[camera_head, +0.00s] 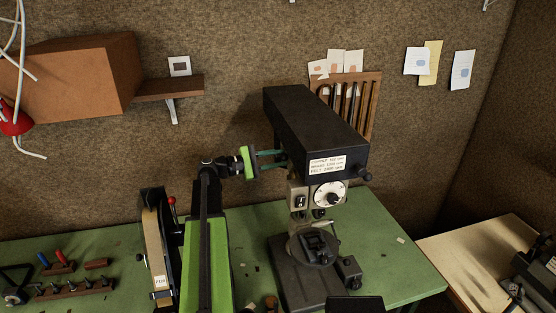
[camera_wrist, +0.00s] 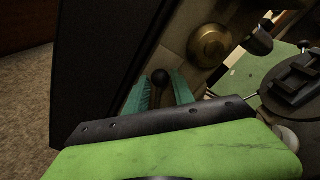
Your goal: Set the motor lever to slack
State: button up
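The drill press has a long black head (camera_head: 318,128) on a grey column above the green bench. My gripper (camera_head: 280,159) reaches in from the left, with its teal fingers at the side of the press just under the black head. The lever's shaft is hidden, and in the head view the knob is hidden too.
A brass round cap (camera_wrist: 208,46) sits close beyond the fingers. The black head's side wall (camera_wrist: 98,60) is close at left. A belt sander (camera_head: 155,245) with a red-knobbed lever (camera_head: 171,201) stands left of my arm. A tool rack (camera_head: 362,100) hangs behind the press.

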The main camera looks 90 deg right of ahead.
jog(key=o, duration=0.3)
jog(key=shift+s, duration=0.1)
jog(key=v, duration=1.7)
jog(key=shift+w, duration=0.2)
